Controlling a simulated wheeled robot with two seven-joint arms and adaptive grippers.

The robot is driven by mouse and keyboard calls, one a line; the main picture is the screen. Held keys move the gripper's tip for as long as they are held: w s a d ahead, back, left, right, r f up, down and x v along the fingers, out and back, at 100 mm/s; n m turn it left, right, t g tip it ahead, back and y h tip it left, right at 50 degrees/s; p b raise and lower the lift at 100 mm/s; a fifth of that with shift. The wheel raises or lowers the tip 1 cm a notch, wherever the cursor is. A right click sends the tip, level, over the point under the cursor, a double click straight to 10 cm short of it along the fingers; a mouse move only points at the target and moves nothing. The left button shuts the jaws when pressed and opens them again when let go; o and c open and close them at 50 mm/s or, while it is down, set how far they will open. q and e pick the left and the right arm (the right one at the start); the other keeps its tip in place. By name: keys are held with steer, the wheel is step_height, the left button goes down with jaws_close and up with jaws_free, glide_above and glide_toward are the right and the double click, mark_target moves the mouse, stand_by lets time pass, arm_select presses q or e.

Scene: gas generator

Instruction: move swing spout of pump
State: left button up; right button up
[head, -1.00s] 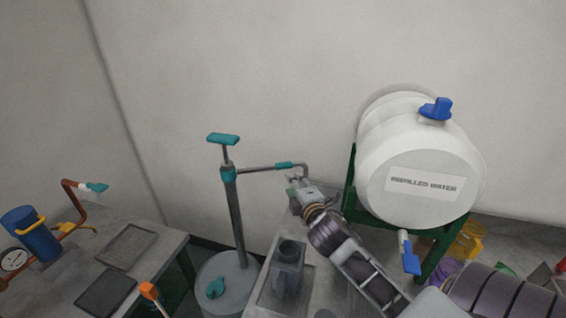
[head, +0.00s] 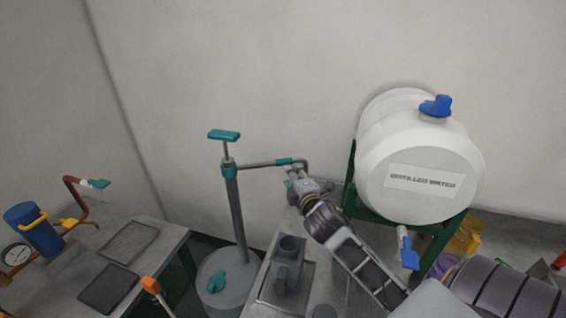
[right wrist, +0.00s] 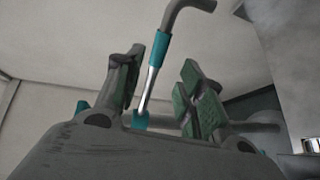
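The pump stands left of centre in the head view, with a grey column (head: 238,212) and a teal top handle (head: 223,135). Its swing spout (head: 258,165) reaches right and bends down at the end, with a teal sleeve (head: 285,161) near the bend. My right gripper (head: 301,181) is just below the spout's end. In the right wrist view its two green-padded fingers (right wrist: 158,90) are apart, with nothing clamped. The teal sleeve (right wrist: 160,50) shows beyond and between them; whether a finger touches the spout is unclear. My left gripper is out of view.
A white distilled water barrel (head: 420,150) on a green stand (head: 350,197) is to the right of my right gripper. A grey container (head: 288,270) sits on the table below the spout. A left table holds a blue cylinder (head: 40,232) and dark trays (head: 108,288).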

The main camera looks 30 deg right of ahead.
mark_target(284, 164)
steer(key=shift+p+x, duration=1.15)
steer(key=shift+x, duration=4.55)
steer(key=shift+a, duration=0.1)
jaws_close()
